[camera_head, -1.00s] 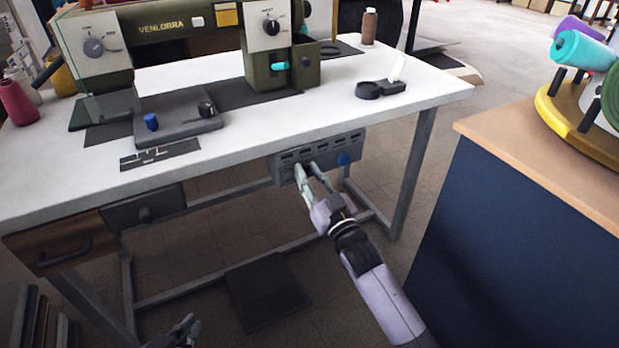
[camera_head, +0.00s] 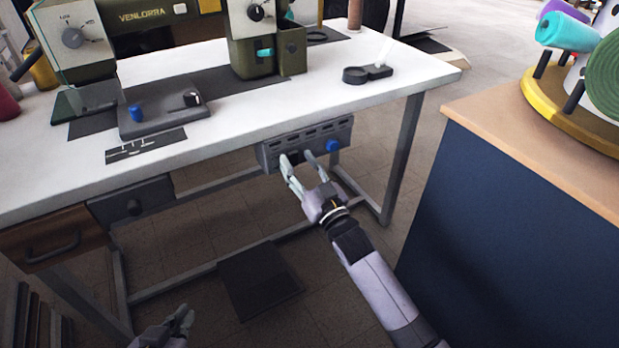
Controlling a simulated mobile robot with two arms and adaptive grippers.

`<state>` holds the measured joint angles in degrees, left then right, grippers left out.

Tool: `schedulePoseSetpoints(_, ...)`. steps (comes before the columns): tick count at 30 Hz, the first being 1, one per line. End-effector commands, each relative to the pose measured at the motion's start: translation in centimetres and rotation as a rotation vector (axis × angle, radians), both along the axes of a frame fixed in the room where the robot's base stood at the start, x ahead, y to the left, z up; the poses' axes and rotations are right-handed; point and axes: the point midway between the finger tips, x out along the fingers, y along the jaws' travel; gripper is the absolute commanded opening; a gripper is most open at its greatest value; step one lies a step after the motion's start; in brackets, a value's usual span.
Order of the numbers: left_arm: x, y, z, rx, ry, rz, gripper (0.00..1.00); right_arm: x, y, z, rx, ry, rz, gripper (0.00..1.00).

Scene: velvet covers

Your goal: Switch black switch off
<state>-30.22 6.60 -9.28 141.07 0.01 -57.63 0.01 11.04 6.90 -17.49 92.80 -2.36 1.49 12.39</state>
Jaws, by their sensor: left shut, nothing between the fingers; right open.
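A grey control box (camera_head: 268,157) is mounted under the front edge of the white table, with a row of slots and a blue knob (camera_head: 333,146). A small dark part, possibly the black switch (camera_head: 296,157), shows on the box face between my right fingers; its position, on or off, cannot be made out. My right gripper (camera_head: 297,160) is open in front of the box, fingers pointing at it and spread around the dark part. I cannot tell whether they touch it. My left gripper (camera_head: 184,318) is shut and empty, low at the bottom edge, away from the box.
The white table (camera_head: 330,112) carries a green sewing machine (camera_head: 252,60) and a grey plate (camera_head: 160,121) with blue and black knobs. Drawers hang under its left side. A dark blue cabinet (camera_head: 500,240) stands right of my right arm. A dark pedal (camera_head: 258,282) lies on the floor.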

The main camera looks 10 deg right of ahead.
Motion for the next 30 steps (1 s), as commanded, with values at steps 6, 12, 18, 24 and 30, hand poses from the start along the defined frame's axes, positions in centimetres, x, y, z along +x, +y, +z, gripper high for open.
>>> schedulePoseSetpoints(6,0.0,0.0,0.0,0.0,0.0,0.0,0.0,-3.9,-1.3,-1.1,-0.002,0.003,-0.001,0.42)
schedulePoseSetpoints(12,0.0,0.0,0.0,0.002,0.001,0.0,0.0,-7.8,-2.6,-2.0,-0.001,0.004,0.0,0.42)
schedulePoseSetpoints(18,0.0,0.0,0.0,0.002,0.001,0.0,0.0,-10.0,-3.3,-2.4,0.001,0.001,0.0,0.42)
schedulePoseSetpoints(24,0.0,0.0,0.0,0.001,0.001,0.001,0.0,-10.5,-3.5,-2.5,0.0,0.0,0.0,0.42)
schedulePoseSetpoints(30,0.0,0.0,0.0,0.001,0.001,0.001,0.0,-10.5,-3.5,-2.5,0.0,0.0,0.0,0.42)
